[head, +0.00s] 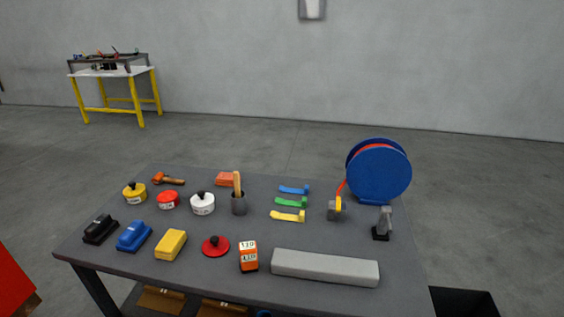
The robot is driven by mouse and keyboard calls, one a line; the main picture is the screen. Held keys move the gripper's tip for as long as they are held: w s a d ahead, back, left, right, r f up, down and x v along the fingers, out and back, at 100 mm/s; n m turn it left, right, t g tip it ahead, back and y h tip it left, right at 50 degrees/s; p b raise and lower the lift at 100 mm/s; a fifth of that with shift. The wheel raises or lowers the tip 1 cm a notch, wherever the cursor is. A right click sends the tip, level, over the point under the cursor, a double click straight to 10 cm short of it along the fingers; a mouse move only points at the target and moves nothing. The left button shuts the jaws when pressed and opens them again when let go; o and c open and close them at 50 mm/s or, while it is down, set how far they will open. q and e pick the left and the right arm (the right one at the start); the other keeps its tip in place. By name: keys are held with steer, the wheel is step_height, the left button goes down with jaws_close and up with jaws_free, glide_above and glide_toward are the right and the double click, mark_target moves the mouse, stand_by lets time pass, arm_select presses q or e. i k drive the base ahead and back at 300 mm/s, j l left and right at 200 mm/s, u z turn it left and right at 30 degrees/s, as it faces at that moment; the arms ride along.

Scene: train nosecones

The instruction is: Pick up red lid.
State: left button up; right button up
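The red lid (215,247) is a flat red disc with a dark round knob on top. It lies on the dark grey table (330,242) near the front edge, left of the middle. A yellow block stands to its left and an orange box to its right, both apart from it. Neither of my grippers shows in the head view.
Close to the lid are the yellow block (171,244), the orange box (248,257) and a long grey bar (325,268). A blue reel (379,172) stands at back right.

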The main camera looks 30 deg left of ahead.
mark_target(214, 247)
steer(key=u, duration=1.35)
steer(key=j+u, duration=0.15)
steer(key=j, duration=0.7)
steer(key=i, duration=0.05)
